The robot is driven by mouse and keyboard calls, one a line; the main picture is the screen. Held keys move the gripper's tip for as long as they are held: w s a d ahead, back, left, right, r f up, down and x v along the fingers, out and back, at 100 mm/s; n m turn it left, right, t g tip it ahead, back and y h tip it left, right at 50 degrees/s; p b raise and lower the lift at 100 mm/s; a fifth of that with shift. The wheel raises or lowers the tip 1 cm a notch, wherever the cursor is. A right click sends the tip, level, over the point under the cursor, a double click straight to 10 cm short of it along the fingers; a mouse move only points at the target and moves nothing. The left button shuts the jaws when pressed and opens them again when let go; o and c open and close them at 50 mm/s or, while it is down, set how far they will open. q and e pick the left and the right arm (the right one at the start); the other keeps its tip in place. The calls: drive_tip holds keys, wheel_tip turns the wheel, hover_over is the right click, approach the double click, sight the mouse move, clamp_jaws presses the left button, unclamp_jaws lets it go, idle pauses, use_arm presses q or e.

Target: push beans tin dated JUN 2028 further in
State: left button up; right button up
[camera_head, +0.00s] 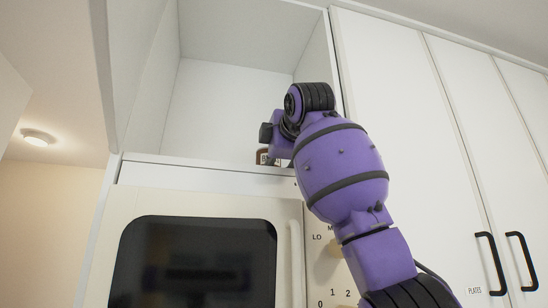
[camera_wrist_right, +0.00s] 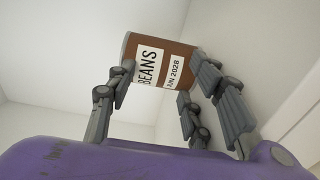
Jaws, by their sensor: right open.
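The beans tin (camera_wrist_right: 160,62) is brown with white labels reading "BEANS" and "JUN 2028". In the right wrist view it stands ahead of my right gripper (camera_wrist_right: 165,72), with fingers on both sides of its near part. The fingers are spread; whether any touches the tin I cannot tell. In the head view only a small part of the tin (camera_head: 262,157) shows at the front edge of the open cupboard (camera_head: 208,108), mostly hidden behind my right gripper and arm. My left gripper is out of view.
A microwave (camera_head: 128,204) with a dark door sits below the open cupboard. Closed white cupboard doors (camera_head: 400,90) stand to the right, with black handles and a "PLATES" label. The visible part of the cupboard interior behind the tin looks empty.

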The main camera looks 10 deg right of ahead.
drive_tip(key=shift+w, duration=0.75)
drive_tip(key=s, duration=0.4)
drive_tip(key=shift+s, duration=0.1)
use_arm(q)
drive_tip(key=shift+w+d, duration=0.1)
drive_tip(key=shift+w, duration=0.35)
use_arm(e)
drive_tip(key=s, duration=0.6)
drive_tip(key=shift+d, duration=0.15)
